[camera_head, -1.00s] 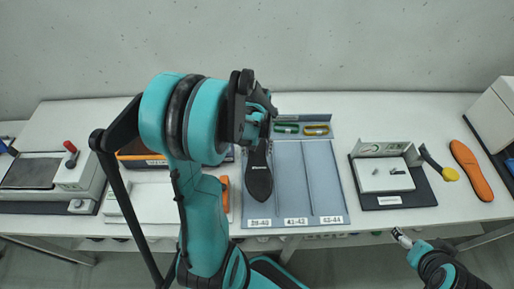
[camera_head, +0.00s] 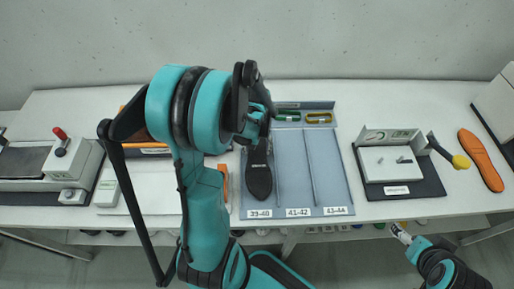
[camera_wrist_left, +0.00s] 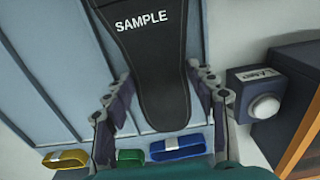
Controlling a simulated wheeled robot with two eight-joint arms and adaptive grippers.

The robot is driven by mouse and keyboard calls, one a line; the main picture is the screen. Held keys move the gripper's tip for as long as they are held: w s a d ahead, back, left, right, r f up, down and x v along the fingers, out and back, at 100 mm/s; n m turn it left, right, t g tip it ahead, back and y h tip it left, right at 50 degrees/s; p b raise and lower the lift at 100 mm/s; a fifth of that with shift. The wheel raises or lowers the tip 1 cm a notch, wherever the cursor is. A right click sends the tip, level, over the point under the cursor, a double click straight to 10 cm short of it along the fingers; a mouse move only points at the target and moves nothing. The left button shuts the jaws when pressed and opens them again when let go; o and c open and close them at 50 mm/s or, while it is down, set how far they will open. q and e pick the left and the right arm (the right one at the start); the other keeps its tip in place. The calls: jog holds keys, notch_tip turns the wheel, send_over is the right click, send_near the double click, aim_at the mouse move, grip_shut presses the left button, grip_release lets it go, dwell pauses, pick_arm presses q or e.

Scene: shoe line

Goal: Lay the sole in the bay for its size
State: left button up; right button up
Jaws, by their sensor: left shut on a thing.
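The black sole (camera_head: 259,178), printed "SAMPLE", is over the leftmost bay of the blue-grey tray (camera_head: 346,190), the bay labelled 39-40. Its broad end points to the labels at the front. My left gripper (camera_wrist_left: 160,95) is shut on the sole, with one finger along each side of its narrower end in the left wrist view. I cannot tell whether the sole touches the bay floor. The other two bays, 41-42 and 43-44, are empty. My right gripper (camera_head: 401,233) is low at the right, off the table front; its jaws are too small to read.
Green (camera_head: 287,116) and yellow (camera_head: 319,118) pieces sit at the tray's back; a blue one (camera_wrist_left: 178,146) shows in the left wrist view. A black-based fixture (camera_head: 398,178) and an orange sole (camera_head: 481,160) are right. A grey machine (camera_head: 64,160) stands left.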

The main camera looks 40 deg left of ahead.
pick_arm(q)
jog(key=o, duration=1.4)
jog(key=shift+r, duration=0.1)
notch_tip(320, 180, up, 12)
jog(key=shift+f, duration=0.1)
jog(key=s+d+m+t, duration=0.1)
jog(key=d+m+t, duration=0.1)
jog(key=d, duration=0.3)
jog(key=s+d+m+t+b, duration=0.1)
jog(key=s+d+m+t, duration=0.1)
jog(key=d, duration=0.4)
jog(key=s+d+r+m+t+b, duration=0.1)
jog(key=s+d+m+t, duration=0.1)
jog(key=d+m+t, duration=0.1)
jog(key=shift+s+d+r+m, duration=0.15)
jog(key=shift+d+m, duration=0.35)
jog(key=shift+d, duration=0.9)
